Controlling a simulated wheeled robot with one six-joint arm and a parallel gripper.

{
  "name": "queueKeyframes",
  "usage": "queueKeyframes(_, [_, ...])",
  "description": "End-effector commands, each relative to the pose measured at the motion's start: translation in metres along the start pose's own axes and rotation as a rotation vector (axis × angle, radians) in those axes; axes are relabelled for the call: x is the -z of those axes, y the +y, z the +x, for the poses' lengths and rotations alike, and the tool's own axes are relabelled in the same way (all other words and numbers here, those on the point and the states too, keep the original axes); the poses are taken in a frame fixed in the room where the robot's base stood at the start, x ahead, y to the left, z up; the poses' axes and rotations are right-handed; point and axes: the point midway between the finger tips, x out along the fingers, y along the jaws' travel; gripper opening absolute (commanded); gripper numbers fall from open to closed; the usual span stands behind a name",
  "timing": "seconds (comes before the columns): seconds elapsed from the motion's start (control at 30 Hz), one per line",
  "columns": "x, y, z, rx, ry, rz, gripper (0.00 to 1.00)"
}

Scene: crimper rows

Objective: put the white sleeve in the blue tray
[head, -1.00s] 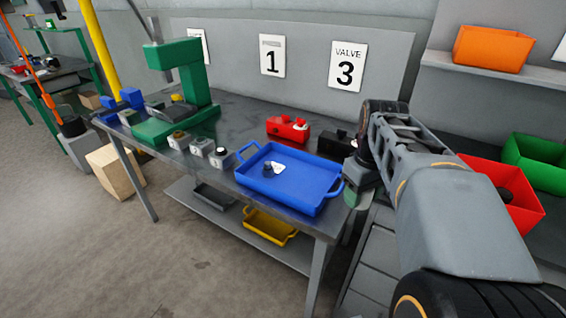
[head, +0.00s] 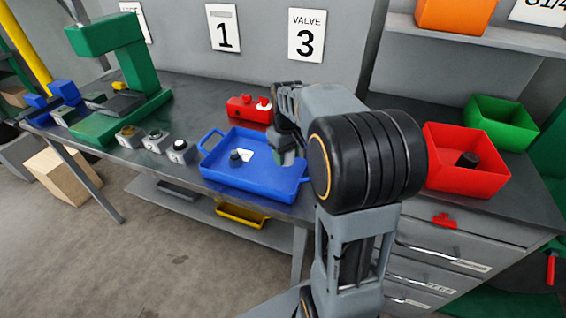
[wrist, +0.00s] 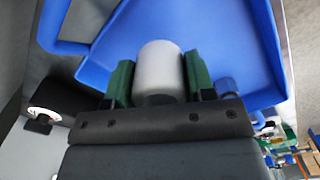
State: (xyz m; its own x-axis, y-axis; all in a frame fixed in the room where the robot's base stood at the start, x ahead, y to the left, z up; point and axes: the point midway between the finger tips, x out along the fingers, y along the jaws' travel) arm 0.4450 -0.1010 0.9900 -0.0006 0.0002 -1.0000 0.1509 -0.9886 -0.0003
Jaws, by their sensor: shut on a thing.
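The white sleeve (wrist: 158,68) is a short, pale cylinder in the wrist view. My gripper (wrist: 157,84) is shut on it, with a green finger on each side. The blue tray (wrist: 225,35) lies behind the sleeve in the wrist view. In the head view the blue tray (head: 250,182) sits on the bench, and my gripper (head: 287,155) is at its right part. The head view does not show the sleeve; my arm hides that spot. The sleeve's height above the tray floor is hard to tell.
Small grey blocks (head: 158,140) and a green press (head: 105,38) stand left. A red bin (head: 465,180) and green bin (head: 505,118) stand right.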

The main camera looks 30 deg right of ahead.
Motion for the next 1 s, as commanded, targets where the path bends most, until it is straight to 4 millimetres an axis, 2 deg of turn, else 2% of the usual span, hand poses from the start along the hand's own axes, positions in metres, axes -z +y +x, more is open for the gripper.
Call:
queueKeyframes(0.27, [0.013,-0.001,0.015,0.001,-0.002,-0.003,0.26])
queueKeyframes(0.33, [0.018,-0.002,0.024,0.001,-0.002,-0.004,0.26])
queueKeyframes(0.53, [0.016,-0.002,0.046,0.000,-0.001,-0.003,0.26])
queueKeyframes(1.0, [0.016,-0.001,0.053,0.000,0.001,-0.003,0.26])
